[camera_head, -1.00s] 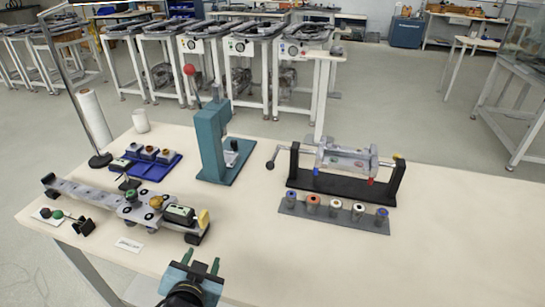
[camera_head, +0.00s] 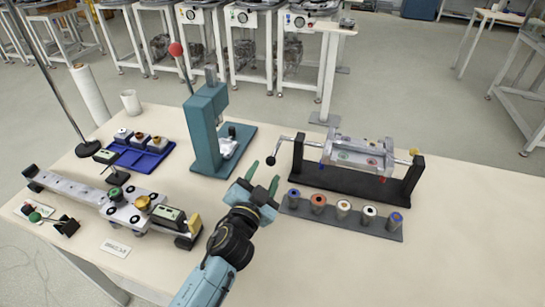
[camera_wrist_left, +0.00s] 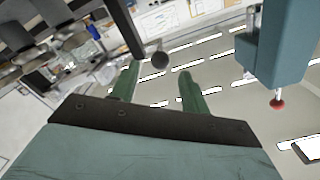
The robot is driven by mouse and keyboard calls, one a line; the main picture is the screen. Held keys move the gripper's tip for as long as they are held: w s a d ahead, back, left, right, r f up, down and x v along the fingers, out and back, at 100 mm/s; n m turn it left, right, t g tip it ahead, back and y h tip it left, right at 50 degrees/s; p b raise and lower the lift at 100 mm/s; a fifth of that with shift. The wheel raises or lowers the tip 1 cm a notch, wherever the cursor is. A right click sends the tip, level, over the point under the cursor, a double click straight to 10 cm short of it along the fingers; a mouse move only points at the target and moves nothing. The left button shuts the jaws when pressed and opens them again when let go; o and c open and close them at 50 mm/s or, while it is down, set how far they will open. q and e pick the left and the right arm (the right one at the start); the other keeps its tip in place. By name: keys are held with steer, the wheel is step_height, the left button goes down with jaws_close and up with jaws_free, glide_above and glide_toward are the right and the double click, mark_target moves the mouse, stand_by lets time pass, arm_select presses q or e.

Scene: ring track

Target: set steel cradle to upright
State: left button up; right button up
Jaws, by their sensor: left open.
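The steel cradle (camera_head: 357,153) is a pale metal frame hung between the two black posts of a stand (camera_head: 350,183). Its open side with small coloured parts faces toward me and up, so it looks tilted. A crank with a dark ball knob (camera_head: 271,161) sticks out at the stand's left end. My left gripper (camera_head: 263,176) is open and empty, its green fingers just in front of the knob and apart from it. In the left wrist view, the knob (camera_wrist_left: 158,60) shows beyond the open fingers (camera_wrist_left: 160,88). My right gripper is out of view.
A grey strip with several coloured rollers (camera_head: 343,220) lies in front of the stand. A teal press (camera_head: 205,133) with a red-knobbed lever stands left of my gripper. A blue tray (camera_head: 140,158) and a long rail assembly (camera_head: 110,205) lie further left. The right of the table is clear.

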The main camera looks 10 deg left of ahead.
mark_target(269, 164)
arm_select(q)
steer(key=w, duration=0.3)
steer(key=w+d, duration=0.1)
steer(key=w, duration=0.1)
steer(key=shift+w+d+b, duration=0.1)
steer(key=shift+w+b, duration=0.3)
steer(key=shift+w+d, duration=0.1)
steer(key=shift+w, duration=0.6)
steer(key=c, duration=1)
jaws_close()
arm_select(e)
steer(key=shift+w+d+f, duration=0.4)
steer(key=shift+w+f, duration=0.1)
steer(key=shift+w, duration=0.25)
